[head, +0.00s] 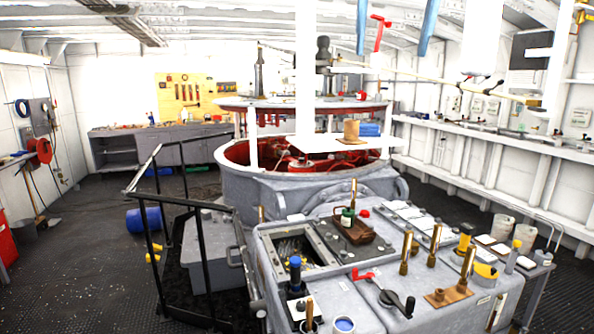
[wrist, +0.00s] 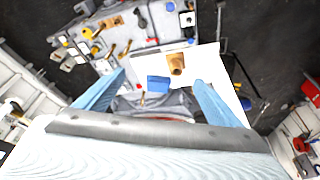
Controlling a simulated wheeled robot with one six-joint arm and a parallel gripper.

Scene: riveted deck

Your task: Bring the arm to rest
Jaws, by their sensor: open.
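My gripper (head: 392,53) shows at the top of the head view as two blue fingers pointing down, spread apart with nothing held between them. In the wrist view my gripper (wrist: 158,84) is also open, its two blue fingers to either side. The gripper is above a white board (head: 325,147), which also shows in the wrist view (wrist: 208,62). A blue block (head: 369,129) and a brown wooden piece (head: 351,130) stand on the board, apart from the fingers. The wrist view shows the blue block (wrist: 158,84) and the wooden piece (wrist: 176,64) too.
A grey machine (head: 420,265) with brass handles and a red lever fills the front right. Behind it is a round grey and red drum (head: 245,180). Black railings (head: 200,235) stand at the left. The dark floor (head: 85,255) at the left is mostly clear.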

